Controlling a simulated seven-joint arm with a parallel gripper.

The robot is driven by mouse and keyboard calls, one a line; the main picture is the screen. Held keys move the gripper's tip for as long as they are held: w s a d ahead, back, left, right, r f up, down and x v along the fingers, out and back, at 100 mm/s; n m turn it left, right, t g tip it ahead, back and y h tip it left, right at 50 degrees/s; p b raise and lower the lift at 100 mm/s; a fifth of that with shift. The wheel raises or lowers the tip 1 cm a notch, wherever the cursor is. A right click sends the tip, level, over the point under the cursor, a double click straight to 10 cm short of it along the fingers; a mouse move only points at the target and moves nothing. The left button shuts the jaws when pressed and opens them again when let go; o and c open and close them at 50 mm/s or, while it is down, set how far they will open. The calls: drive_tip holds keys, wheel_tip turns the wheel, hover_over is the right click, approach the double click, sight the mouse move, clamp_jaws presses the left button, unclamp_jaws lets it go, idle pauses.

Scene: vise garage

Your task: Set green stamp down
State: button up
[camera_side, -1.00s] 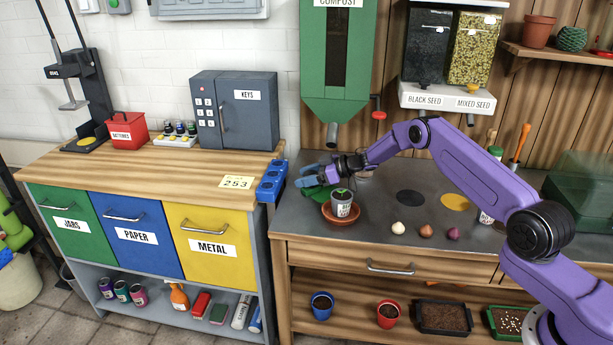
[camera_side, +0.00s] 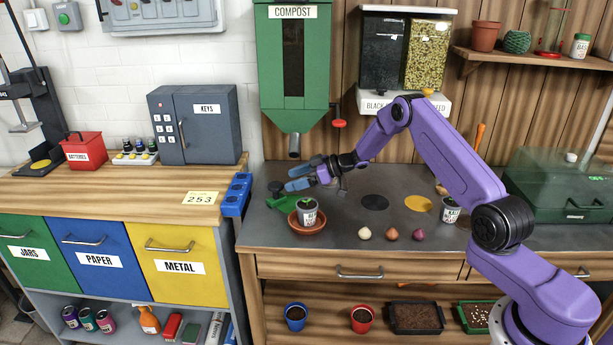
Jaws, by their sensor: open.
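My gripper (camera_side: 298,175) is open, with blue fingertips pointing left and apart. It is above the dark workbench, just behind the small grey pot (camera_side: 307,212) on its terracotta saucer (camera_side: 306,230). No object shows between the fingers. A green object (camera_side: 284,204) with a dark knob-like part beside it lies on the bench, left of the pot and below the fingertips. I cannot tell whether it is the green stamp. Several small dark bottle-like items with coloured parts stand in a white tray (camera_side: 135,159) on the wooden counter; they are too small to identify.
The green compost hopper (camera_side: 293,60) hangs above and behind my gripper. A blue holder (camera_side: 236,194) sits at the counter's edge. Three bulbs (camera_side: 391,234) lie near the bench front. Black (camera_side: 374,202) and yellow (camera_side: 418,203) discs lie right of the pot.

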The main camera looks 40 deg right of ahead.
drive_tip(key=s+a+r+h, duration=0.4)
drive_tip(key=s+a+r, duration=0.2)
drive_tip(key=a+r, duration=0.55)
drive_tip(key=s+a+r+g+h, duration=0.1)
drive_tip(key=s+a+g, duration=0.15)
drive_tip(key=s, duration=0.65)
drive_tip(key=s+a+r+g+h, duration=0.15)
drive_tip(key=s+a, duration=0.25)
drive_tip(key=s, duration=0.5)
drive_tip(key=s+d+n+g+h, duration=0.1)
drive_tip(key=s+d+n+g, duration=0.1)
drive_tip(key=s, duration=1.2)
drive_tip(key=s+d+f+n+g+h, duration=0.1)
drive_tip(key=s+d, duration=0.4)
drive_tip(key=s, duration=0.9)
drive_tip(key=n+g, duration=0.1)
drive_tip(key=g, duration=0.1)
drive_tip(key=shift+s+f+g, duration=0.15)
drive_tip(key=shift+s+g, duration=0.15)
drive_tip(key=shift+h, duration=0.25)
